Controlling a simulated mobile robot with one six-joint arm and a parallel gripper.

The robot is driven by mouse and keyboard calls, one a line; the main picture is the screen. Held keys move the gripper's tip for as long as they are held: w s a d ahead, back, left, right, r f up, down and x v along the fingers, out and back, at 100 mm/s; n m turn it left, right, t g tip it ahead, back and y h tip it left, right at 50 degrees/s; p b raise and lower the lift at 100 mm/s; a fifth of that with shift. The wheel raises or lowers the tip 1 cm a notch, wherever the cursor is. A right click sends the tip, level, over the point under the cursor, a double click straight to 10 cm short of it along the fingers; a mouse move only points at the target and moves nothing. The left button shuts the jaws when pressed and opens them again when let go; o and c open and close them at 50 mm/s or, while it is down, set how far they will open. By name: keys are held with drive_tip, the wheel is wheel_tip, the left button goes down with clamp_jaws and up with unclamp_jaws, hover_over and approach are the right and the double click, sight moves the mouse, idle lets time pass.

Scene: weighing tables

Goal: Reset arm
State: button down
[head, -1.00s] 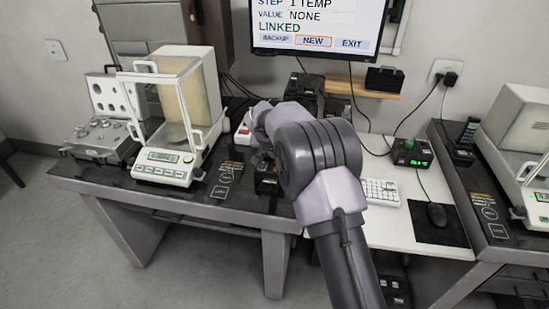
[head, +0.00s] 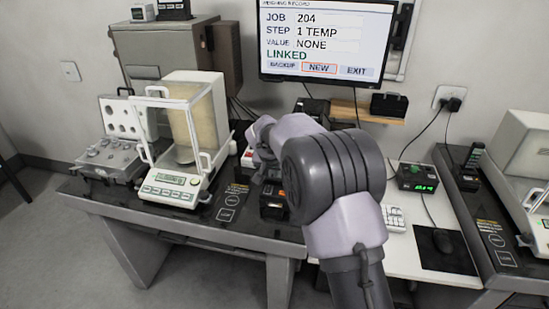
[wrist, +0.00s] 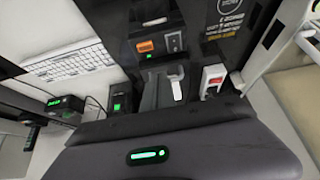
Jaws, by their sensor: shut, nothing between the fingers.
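My arm fills the middle of the head view, with its thick dark joint in front of the table. My gripper (wrist: 162,88) shows in the wrist view as a dark body with a green light and narrow fingers beyond it. The fingers are shut with nothing between them. In the head view the gripper is mostly hidden behind my own arm. A small device with an orange button (wrist: 146,46) and a device with a red switch (wrist: 214,74) are near the fingers in the wrist view. I cannot tell the exact gap to them.
An analytical balance (head: 166,187) and an open case of weights (head: 97,162) stand on the dark table at left. A monitor (head: 340,50) hangs above. A keyboard (wrist: 72,64), a mouse (head: 443,240) and a green-lit display box (head: 415,175) are at right. A second balance stands at far right.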

drive_tip(key=s+d+r+y+p, duration=0.1)
drive_tip(key=s+d+r+p, duration=0.15)
drive_tip(key=s+r, duration=1.45)
drive_tip(key=s+y, duration=0.3)
drive_tip(key=s, duration=2.4)
drive_tip(key=shift+f+m, duration=0.35)
drive_tip(key=shift+m, duration=0.05)
